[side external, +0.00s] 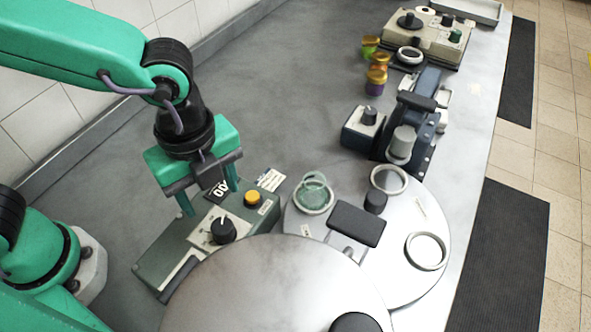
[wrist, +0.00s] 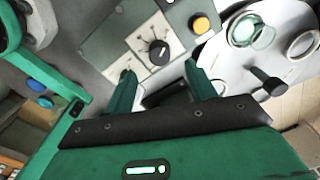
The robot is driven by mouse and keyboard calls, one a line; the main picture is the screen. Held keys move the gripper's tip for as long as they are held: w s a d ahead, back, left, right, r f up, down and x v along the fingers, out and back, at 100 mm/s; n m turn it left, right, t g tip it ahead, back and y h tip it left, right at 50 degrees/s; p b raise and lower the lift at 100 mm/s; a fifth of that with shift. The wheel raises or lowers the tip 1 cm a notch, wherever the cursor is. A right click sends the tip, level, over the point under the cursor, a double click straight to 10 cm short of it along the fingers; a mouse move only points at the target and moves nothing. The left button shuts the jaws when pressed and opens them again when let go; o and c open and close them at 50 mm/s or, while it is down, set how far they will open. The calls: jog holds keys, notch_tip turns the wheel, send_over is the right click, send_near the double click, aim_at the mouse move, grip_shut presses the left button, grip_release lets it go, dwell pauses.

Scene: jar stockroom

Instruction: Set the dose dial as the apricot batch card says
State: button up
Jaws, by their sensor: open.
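The dose dial (side external: 222,230) is a black knob on a pale plate with marks, on top of a green-grey box (side external: 160,262). A white pointer line on it points roughly up in the side view; the marks are too small to read. The dial also shows in the wrist view (wrist: 158,50). My gripper (side external: 209,193) is open and empty, above the box and apart from the dial. In the wrist view its fingertips (wrist: 159,72) are either side of the dial's near side. A small printed card (side external: 270,179) lies behind the box, its text illegible.
A round turntable (side external: 400,285) with ring holders and a glass jar (side external: 314,192) stands to the right. A large metal disc (side external: 270,290) is in front. Small lidded jars (side external: 375,82) stand farther back.

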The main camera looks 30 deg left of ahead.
aim_at(222, 226)
jog(key=shift+s+d+f+m, duration=0.2)
jog(key=shift+d+f+m, duration=0.05)
jog(key=shift+d+m, duration=0.15)
jog(key=shift+f, duration=0.15)
jog(key=shift+f, duration=3.7)
jog(key=c, duration=1)
